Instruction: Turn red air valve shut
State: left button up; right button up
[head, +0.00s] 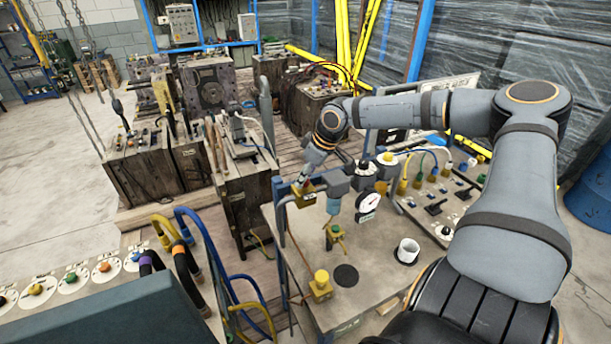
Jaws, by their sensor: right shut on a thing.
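My right arm comes in from the right and reaches over the air unit on the bench. My right gripper (301,184) is down at the brass valve body (304,199) at the left end of this unit. It is shut on the valve there. The red handle cannot be made out; the gripper covers that spot, so the handle's angle is hidden. A grey regulator with a blue bowl (334,205) and a round white gauge (368,202) sit just right of the gripper. My left gripper is not in view.
The bench top (375,285) carries a yellow-knobbed block (321,285), a brass fitting (335,236) and a white cup (407,251). A panel with levers (440,200) stands to the right. A panel with coloured knobs and hoses (75,278) fills the lower left. Wooden-sided machines stand behind.

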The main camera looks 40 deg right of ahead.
jog(key=m+h, duration=0.1)
jog(key=m, duration=0.1)
jog(key=shift+a+f+m+b, duration=0.1)
jog(key=shift+m+b, duration=0.3)
jog(key=m+h+b, duration=0.1)
jog(key=m+b, duration=0.1)
jog(key=m, duration=0.2)
jog(key=shift+a+h, duration=0.1)
jog(key=shift+h, duration=0.3)
jog(key=m+h+b, duration=0.1)
jog(key=m, duration=0.2)
jog(key=shift+g, duration=0.3)
jog(key=m+h+b, duration=0.1)
jog(key=m, duration=0.1)
jog(key=shift+a+m+g, duration=0.1)
jog(key=shift+m+g, duration=0.2)
jog(key=shift+m, duration=0.1)
jog(key=shift+w+a+m+g, duration=0.1)
jog(key=shift+m+g, duration=0.4)
jog(key=shift+m, duration=1.1)
jog(key=shift+m+h, duration=0.3)
jog(key=o, duration=1.1)
jog(key=shift+o, duration=0.2)
